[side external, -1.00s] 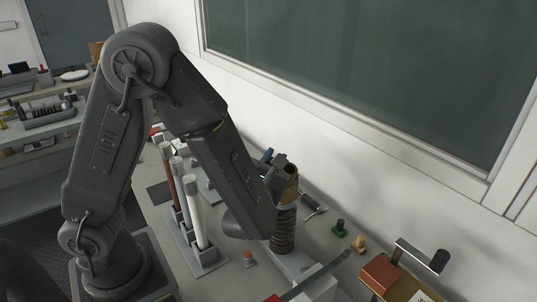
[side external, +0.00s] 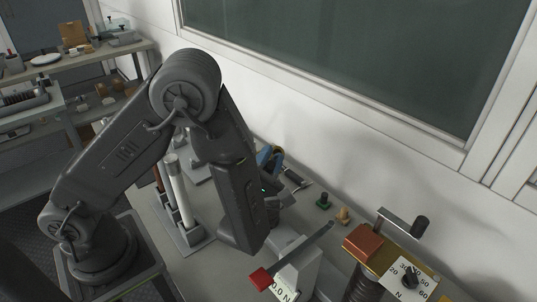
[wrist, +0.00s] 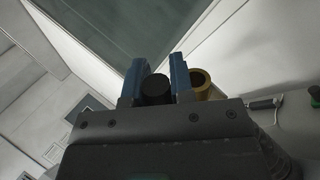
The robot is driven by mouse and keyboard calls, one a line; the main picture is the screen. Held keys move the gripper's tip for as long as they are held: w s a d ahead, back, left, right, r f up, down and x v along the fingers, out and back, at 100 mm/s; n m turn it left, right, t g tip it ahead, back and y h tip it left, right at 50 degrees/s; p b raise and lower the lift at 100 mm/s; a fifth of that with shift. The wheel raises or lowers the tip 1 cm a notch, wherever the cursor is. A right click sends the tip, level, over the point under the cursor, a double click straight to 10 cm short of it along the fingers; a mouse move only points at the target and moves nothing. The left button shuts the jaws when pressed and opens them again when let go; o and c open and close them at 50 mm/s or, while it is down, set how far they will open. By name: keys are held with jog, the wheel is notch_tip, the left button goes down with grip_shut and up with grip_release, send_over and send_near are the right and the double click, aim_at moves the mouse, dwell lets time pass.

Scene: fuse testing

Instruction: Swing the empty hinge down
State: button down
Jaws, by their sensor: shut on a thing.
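My gripper (wrist: 157,74) has two blue fingers, seen in the wrist view on either side of a dark round-ended cylinder (wrist: 156,90). The fingers are closed on this cylinder. A brass-coloured ring (wrist: 200,82) with an open, empty-looking bore sits just right of the right finger. It looks like part of the hinge, but I cannot tell how it joins the cylinder. In the side external view, the blue fingers of my gripper (side external: 271,157) show behind my forearm, which hides the rest of the hinge.
A stand with upright white and brown rods (side external: 178,192) is left of my forearm. A dial instrument (side external: 408,277) with a crank stands at right. A green piece (side external: 323,201) and tan piece (side external: 343,215) stand behind.

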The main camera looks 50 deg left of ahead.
aim_at(265, 169)
dwell(0.3)
jog(key=c, duration=1)
grip_release()
jog(key=v, duration=0.5)
jog(key=shift+d+r, duration=0.1)
jog(key=shift+r, duration=0.15)
notch_tip(265, 169, up, 6)
jog(key=shift+r, duration=0.25)
